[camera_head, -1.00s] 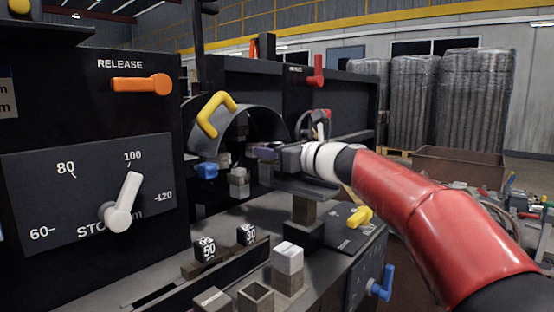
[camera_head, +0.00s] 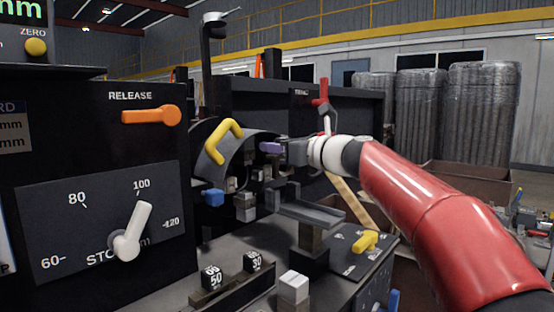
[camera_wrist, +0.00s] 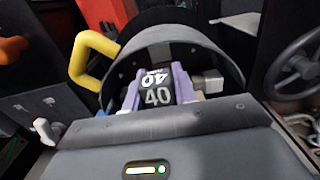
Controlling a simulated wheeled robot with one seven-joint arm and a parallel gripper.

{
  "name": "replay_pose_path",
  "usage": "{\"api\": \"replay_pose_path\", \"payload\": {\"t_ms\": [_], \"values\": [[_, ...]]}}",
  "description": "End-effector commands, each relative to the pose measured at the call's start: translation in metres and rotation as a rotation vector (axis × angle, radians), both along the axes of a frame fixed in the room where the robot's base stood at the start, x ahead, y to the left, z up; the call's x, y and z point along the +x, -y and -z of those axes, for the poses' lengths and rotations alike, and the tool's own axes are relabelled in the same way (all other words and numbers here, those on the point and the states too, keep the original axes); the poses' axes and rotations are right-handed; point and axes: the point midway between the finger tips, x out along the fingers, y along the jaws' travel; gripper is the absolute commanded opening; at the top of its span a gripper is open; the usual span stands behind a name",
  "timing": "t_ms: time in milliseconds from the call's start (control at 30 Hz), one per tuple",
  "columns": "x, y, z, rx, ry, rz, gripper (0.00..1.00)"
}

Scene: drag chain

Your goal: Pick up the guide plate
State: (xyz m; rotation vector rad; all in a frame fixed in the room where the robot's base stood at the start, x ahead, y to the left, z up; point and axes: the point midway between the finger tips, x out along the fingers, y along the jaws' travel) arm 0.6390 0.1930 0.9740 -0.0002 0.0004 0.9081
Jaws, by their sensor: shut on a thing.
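My gripper (camera_head: 270,147) has lavender fingers and is shut on a black guide plate marked 40 (camera_wrist: 157,96), seen between the fingers in the wrist view. The plate is hidden or too small to make out in the head view. There, my gripper is in the air, pointing left toward the curved grey guard with the yellow handle (camera_head: 222,140). Two similar black blocks, marked 50 (camera_head: 212,277) and 30 (camera_head: 253,261), stand in a rack on the machine bed, apart from my gripper.
A grey channel on a post (camera_head: 310,212) stands below my gripper. A yellow lever (camera_head: 365,241) and a pale block (camera_head: 293,287) are on the bed. The dial panel with a white knob (camera_head: 132,231) is at left. A handwheel (camera_wrist: 297,66) is at right in the wrist view.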

Motion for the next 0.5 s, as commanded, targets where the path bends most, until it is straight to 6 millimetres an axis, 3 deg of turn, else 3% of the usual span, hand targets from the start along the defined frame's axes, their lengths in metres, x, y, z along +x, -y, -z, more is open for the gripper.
{"api": "replay_pose_path", "payload": {"t_ms": [33,200,500], "values": [[0.000,-0.001,-0.019,0.001,0.004,-0.001,0.00],[0.000,0.000,-0.060,0.000,0.004,-0.001,0.00],[0.000,0.000,-0.118,0.001,0.002,-0.001,0.00]]}}
